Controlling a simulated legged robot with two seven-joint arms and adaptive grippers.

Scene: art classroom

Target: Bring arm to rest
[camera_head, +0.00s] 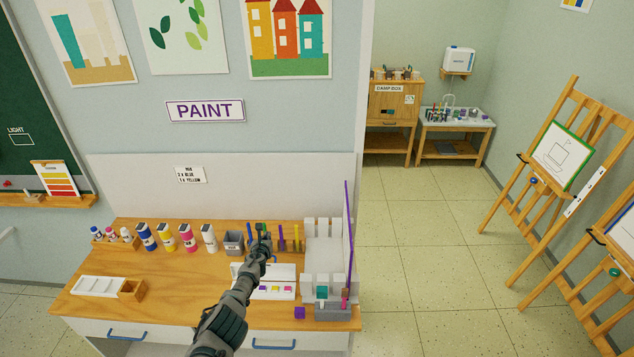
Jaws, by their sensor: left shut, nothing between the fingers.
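My left arm reaches up from the bottom of the head view over the wooden paint counter (190,281). Its gripper (263,232) is shut and holds nothing. It appears in front of the row of brushes at the back of the counter, above a white paint tray (281,293) with small coloured squares. I cannot tell its exact height above the counter. My right gripper is not in view.
Paint bottles (188,239) and a grey cup (233,243) stand left of the gripper. A white rack (324,245) and a grey holder (333,311) with a tall purple stick stand right. A white palette (98,288) lies at left. Easels (545,165) stand across open floor.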

